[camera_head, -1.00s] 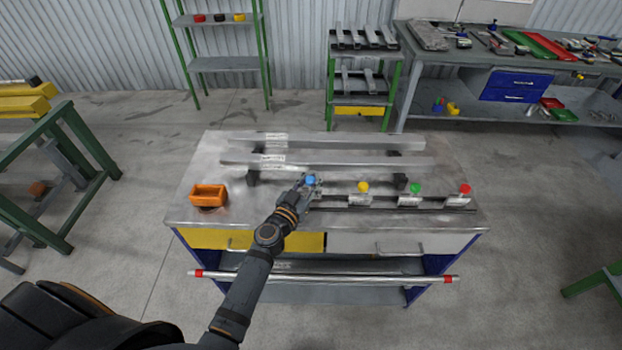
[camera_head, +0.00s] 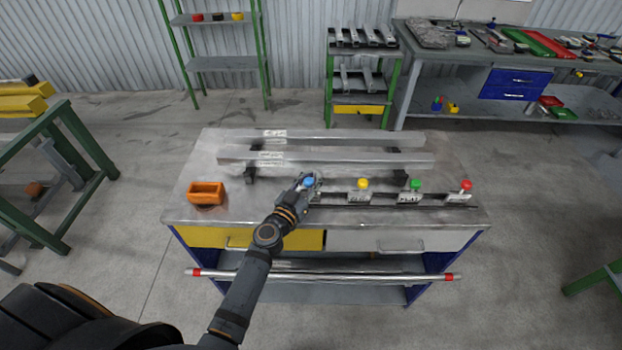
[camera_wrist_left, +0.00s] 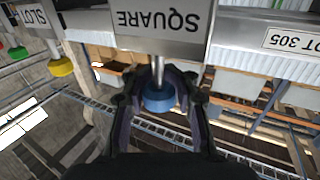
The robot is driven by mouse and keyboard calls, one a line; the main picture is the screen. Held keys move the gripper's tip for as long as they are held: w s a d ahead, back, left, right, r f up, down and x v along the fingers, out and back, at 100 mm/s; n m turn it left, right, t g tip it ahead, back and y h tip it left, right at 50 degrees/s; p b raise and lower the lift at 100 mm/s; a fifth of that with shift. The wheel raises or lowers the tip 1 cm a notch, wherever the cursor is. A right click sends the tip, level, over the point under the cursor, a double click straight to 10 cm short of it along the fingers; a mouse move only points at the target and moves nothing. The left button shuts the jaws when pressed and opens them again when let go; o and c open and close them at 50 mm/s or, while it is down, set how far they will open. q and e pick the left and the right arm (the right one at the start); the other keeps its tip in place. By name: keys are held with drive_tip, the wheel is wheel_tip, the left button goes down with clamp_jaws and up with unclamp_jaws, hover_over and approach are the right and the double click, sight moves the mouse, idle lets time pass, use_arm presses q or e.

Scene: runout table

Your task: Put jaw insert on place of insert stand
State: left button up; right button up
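The jaw insert with the blue knob (camera_head: 308,182) is at the left gripper's fingertips, above the front of the table. In the left wrist view its metal body (camera_wrist_left: 161,27) reads SQUARE and appears upside down. The blue knob (camera_wrist_left: 159,101) and its stem sit between the fingers of my left gripper (camera_wrist_left: 160,78), whose tips close in on the stem. The insert stand (camera_head: 432,207) is a low rail along the table's front right. Inserts with yellow (camera_head: 363,184), green (camera_head: 416,184) and red (camera_head: 467,185) knobs stand there. My right gripper is out of view.
Two long labelled bars (camera_head: 350,158) lie on supports just behind the inserts. An orange bin (camera_head: 206,194) stands at the table's left. Bare tabletop (camera_head: 250,205) lies between the bin and my left gripper.

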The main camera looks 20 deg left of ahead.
sight(306, 186)
use_arm(q)
drive_tip(key=o, duration=0.4)
drive_tip(key=shift+r+p, duration=0.25)
drive_tip(key=shift+p, duration=0.05)
drive_tip(key=shift+r+p, duration=0.55)
drive_tip(key=shift+p, duration=0.1)
drive_tip(key=s, duration=0.1)
drive_tip(key=s+f+b, duration=0.1)
drive_tip(key=s+b, duration=0.1)
drive_tip(key=shift+s+a+f, duration=0.15)
drive_tip(key=shift+s+a, duration=0.15)
drive_tip(key=shift+s, duration=0.05)
drive_tip(key=shift+s+a+r+b, duration=0.2)
drive_tip(key=shift+s+b, duration=0.3)
drive_tip(key=shift+s, duration=0.85)
drive_tip(key=shift+s+a+r+b, duration=0.2)
drive_tip(key=shift+s+b, duration=0.35)
drive_tip(key=shift+s, duration=0.8)
drive_tip(key=shift+s+a+r+b, duration=0.1)
drive_tip(key=shift+s+a+b, duration=0.3)
drive_tip(key=shift+s, duration=0.95)
drive_tip(key=shift+d, duration=0.1)
